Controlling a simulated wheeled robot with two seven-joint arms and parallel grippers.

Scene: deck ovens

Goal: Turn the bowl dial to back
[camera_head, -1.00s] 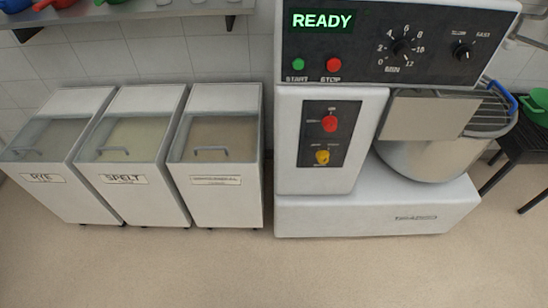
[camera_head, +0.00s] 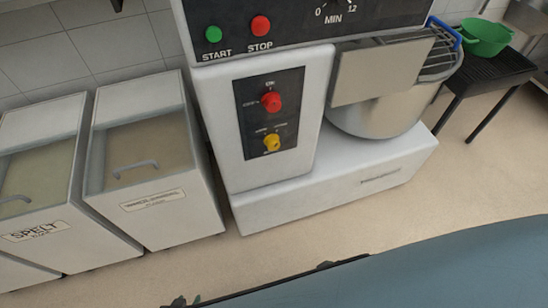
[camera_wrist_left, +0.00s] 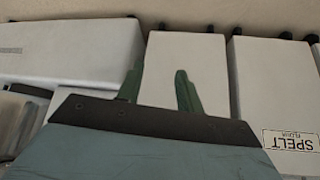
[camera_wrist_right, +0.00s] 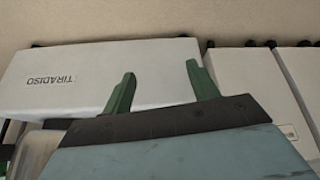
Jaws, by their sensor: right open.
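The mixer (camera_head: 255,195) carries a small black panel (camera_head: 253,120) with a red dial (camera_head: 271,101) above a yellow dial (camera_head: 272,143). The labels by the yellow dial are too small to read, so I cannot tell its setting, or by lettering which is the bowl dial.
Flour bins (camera_head: 150,205) stand left of the mixer. Green START (camera_head: 213,34) and red STOP (camera_head: 260,26) buttons sit above the panel. The steel bowl (camera_head: 385,112) is at right, near a dark table (camera_head: 485,72) with a green bowl (camera_head: 486,37). The floor in front is clear.

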